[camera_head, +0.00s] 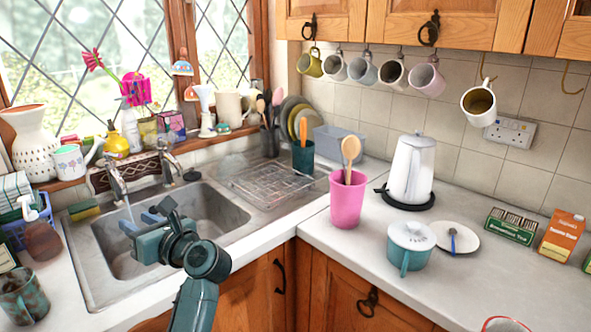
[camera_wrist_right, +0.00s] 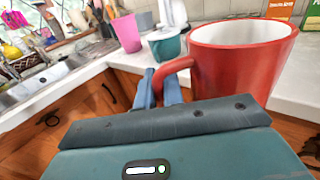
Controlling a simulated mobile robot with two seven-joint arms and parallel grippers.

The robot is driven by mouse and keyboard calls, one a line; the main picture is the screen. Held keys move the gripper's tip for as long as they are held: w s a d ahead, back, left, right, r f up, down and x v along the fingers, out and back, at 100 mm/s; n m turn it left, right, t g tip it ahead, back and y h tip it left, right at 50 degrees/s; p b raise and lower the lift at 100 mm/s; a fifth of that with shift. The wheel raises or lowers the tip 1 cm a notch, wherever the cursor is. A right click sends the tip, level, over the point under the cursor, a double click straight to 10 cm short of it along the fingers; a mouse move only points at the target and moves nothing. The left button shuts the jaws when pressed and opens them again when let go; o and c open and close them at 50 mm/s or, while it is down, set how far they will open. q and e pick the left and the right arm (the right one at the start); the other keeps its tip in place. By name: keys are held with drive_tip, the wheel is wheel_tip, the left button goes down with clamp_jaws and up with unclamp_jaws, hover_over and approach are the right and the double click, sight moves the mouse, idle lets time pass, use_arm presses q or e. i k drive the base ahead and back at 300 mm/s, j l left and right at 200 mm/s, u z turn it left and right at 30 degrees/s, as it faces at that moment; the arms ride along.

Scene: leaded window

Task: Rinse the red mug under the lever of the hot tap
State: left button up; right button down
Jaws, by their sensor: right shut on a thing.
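The red mug (camera_wrist_right: 238,62) fills the right of the right wrist view, upright, with a white inside. My right gripper (camera_wrist_right: 166,84) is shut on its handle, its blue fingers either side of it. In the head view only the mug's red rim (camera_head: 505,325) shows at the bottom edge; the right gripper is out of that view. The left tap (camera_head: 118,185) stands behind the sink (camera_head: 235,218), with what looks like a thin stream of water below its spout. A second tap (camera_head: 168,158) is to its right. My left gripper (camera_head: 141,221) is over the sink near the left spout, empty, its blue fingers apart.
A wire rack (camera_head: 272,184) lies on the drainer. A patterned mug (camera_head: 22,296) stands at left. The right counter's front is mostly clear.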

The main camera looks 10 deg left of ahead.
sight(107, 155)
drive_tip(key=i+j, duration=0.9)
